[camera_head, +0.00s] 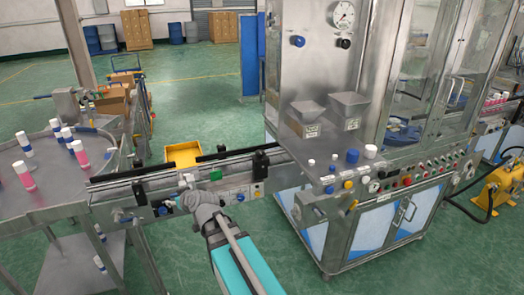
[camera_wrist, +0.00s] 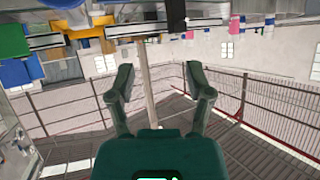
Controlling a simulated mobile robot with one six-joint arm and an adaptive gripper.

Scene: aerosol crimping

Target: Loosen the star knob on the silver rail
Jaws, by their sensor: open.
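The silver rail (camera_head: 190,176) runs along the front of the conveyor between the round table and the machine. Small blue knobs sit on its front side, one at the left (camera_head: 163,211) and one at the right (camera_head: 240,197). I cannot tell which knob is the star knob. My gripper (camera_head: 186,183) is at the rail's front, left of the green patch, and partly hidden by my arm. In the wrist view, my gripper (camera_wrist: 158,80) has its two dark green fingers spread. A pale post shows between them, apparently farther back, and no knob is clearly between the fingertips.
Black blocks (camera_head: 139,192) (camera_head: 260,162) stand up along the rail. The round table (camera_head: 60,185) with pink bottles is at the left, the steel machine (camera_head: 325,110) at the right. A yellow bin (camera_head: 183,154) lies behind the rail. Green floor in front is open.

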